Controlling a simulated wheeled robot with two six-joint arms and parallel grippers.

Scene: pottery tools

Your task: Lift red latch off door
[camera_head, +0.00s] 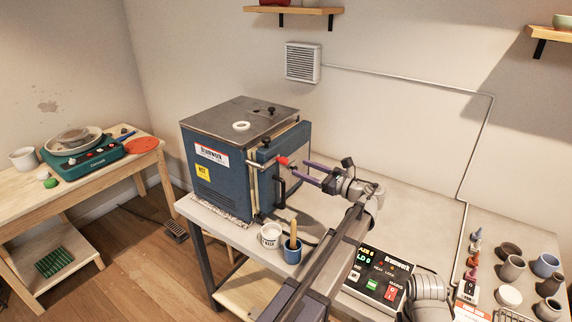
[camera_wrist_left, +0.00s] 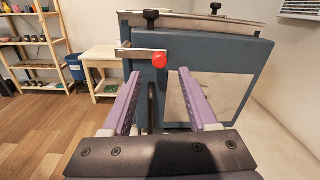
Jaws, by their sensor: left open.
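The blue kiln (camera_head: 217,160) stands on the table with its door (camera_head: 295,140) on the right side. The red latch (camera_head: 282,161) is a red knob on a metal bar lying flat across the door edge; it also shows in the left wrist view (camera_wrist_left: 158,61). My left gripper (camera_head: 299,169) is open, with its purple fingers pointing at the door. In the left wrist view the red knob appears between and just beyond the fingertips (camera_wrist_left: 159,73), and nothing is held. A dark door handle (camera_wrist_left: 151,105) hangs below the latch. My right gripper is not seen.
A white jar (camera_head: 270,236) and a blue cup (camera_head: 292,252) with a wooden-handled tool stand in front of the kiln. A control box (camera_head: 380,275) and several small pots (camera_head: 512,267) are at the right. The table behind my left arm is clear.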

